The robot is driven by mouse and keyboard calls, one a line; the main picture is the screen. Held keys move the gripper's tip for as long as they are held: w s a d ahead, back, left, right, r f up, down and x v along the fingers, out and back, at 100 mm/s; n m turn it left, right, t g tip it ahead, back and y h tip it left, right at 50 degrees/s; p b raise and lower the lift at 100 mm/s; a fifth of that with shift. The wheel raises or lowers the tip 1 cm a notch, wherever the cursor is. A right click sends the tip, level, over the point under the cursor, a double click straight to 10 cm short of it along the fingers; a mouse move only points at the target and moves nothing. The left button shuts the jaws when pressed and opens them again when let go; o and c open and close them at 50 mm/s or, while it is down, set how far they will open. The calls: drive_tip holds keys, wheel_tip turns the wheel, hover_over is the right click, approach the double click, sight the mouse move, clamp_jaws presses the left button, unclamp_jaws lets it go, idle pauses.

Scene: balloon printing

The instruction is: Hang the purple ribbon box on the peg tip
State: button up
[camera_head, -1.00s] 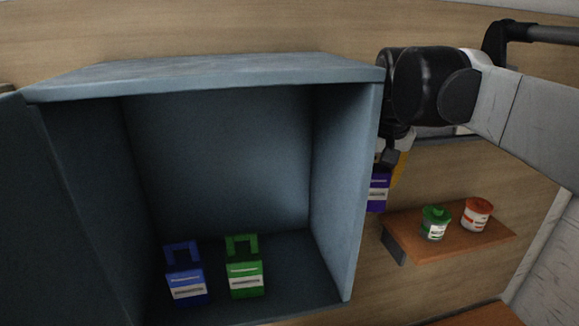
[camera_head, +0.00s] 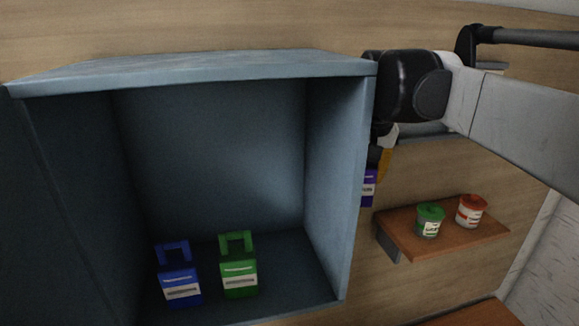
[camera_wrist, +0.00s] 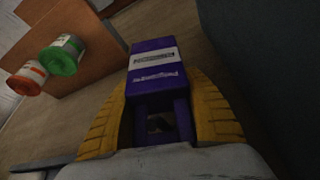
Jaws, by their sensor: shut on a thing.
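The purple ribbon box (camera_wrist: 153,65) has a white label and a handle with an opening. In the wrist view my gripper (camera_wrist: 160,118) is shut on its handle end, with a yellow finger on each side. In the head view the purple box (camera_head: 369,187) hangs below my gripper (camera_head: 382,160), just right of the blue cabinet's right wall, which partly hides both. I cannot make out the peg tip in either view.
The open blue cabinet (camera_head: 340,200) holds a blue box (camera_head: 181,288) and a green box (camera_head: 239,277) on its floor. A wooden shelf (camera_head: 440,238) at right carries a green tub (camera_head: 430,220) and an orange tub (camera_head: 471,211).

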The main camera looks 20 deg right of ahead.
drive_tip(key=o, duration=1.3)
